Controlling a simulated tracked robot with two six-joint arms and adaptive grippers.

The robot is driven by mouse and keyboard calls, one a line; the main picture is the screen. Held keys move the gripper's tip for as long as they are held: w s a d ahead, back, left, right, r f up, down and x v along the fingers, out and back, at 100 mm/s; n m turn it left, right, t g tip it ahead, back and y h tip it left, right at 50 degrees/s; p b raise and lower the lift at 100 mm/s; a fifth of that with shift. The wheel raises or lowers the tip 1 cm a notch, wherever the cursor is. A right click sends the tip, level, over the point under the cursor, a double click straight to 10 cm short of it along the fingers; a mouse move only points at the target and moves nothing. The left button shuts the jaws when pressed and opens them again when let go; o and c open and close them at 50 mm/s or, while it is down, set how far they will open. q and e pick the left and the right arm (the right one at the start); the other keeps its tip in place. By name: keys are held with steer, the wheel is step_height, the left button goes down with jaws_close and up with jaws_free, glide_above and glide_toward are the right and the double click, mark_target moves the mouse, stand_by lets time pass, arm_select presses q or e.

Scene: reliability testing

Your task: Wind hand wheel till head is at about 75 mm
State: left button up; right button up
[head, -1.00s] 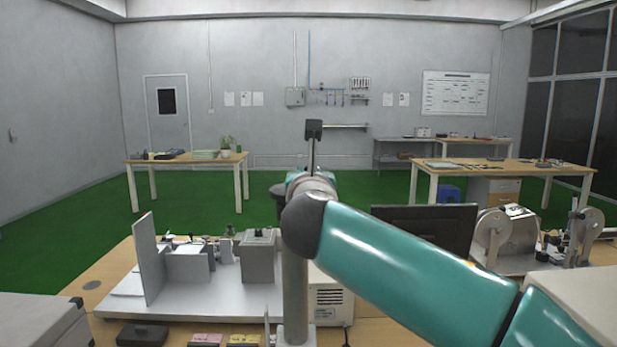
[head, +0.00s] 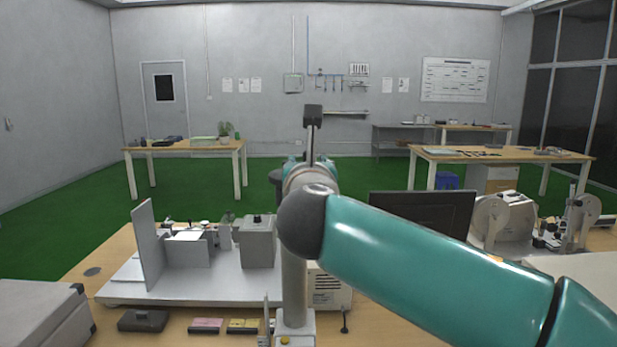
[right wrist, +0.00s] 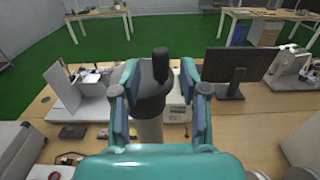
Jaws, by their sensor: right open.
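A grey upright column (head: 293,285) stands on the near bench, partly hidden behind my right arm. In the right wrist view, a dark round body with a short upright knob (right wrist: 160,65) tops this column (right wrist: 150,132); it looks like the hand wheel and its handle, but I cannot be sure. My right gripper (right wrist: 158,68) is open, with one teal finger on each side of the knob. I cannot tell whether the fingers touch anything. In the head view my right arm hides most of that gripper. No height scale is readable. My left gripper is out of view.
A white base plate with a grey block (head: 257,243) lies left of the column. Pink (head: 205,325) and yellow (head: 243,325) pads and a dark box (head: 142,320) lie in front. A monitor (head: 425,215) and a reel machine (head: 508,222) stand to the right.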

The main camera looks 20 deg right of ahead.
steer(key=v, duration=0.8)
steer(key=shift+s, duration=0.3)
steer(key=shift+a, duration=0.1)
